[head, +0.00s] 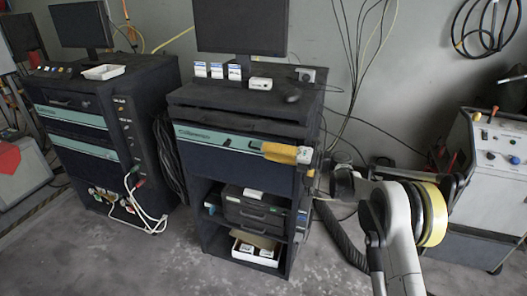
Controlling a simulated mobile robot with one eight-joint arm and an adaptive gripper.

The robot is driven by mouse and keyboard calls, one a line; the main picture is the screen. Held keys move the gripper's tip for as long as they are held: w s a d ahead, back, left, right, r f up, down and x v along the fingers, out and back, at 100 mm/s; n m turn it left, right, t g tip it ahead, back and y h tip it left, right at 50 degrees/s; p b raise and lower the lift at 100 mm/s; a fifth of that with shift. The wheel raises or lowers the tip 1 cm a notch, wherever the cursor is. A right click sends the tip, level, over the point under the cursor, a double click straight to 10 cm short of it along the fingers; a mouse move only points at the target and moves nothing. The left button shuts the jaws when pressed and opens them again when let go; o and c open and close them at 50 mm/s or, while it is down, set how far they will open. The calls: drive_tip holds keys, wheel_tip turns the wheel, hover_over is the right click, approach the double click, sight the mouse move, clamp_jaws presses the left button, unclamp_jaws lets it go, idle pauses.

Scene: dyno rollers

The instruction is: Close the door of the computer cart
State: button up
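The computer cart (189,205) is the dark cabinet in the middle, with a monitor on top. A dark front panel with a teal strip (215,138) covers its upper part. Below that panel the front is uncovered and the inside shelves show. I cannot tell whether this panel is the door or how it is hinged. My arm comes in from the right, and its end, seemingly my gripper (285,153), is a small yellow shape at the panel's upper right. I cannot tell whether it touches the panel. Its fingers are too small to read as open or shut.
A dark drawer unit (255,212) and a white box (257,248) are inside the cart. A second cart (75,100) stands to the left with hanging cables. A grey control console (495,165) is at right. Bare concrete floor (130,265) lies in front.

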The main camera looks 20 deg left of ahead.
drive_tip(key=d, duration=1)
drive_tip(key=shift+s+d, duration=0.25)
drive_tip(key=shift+s, duration=0.15)
drive_tip(key=shift+r, duration=0.1)
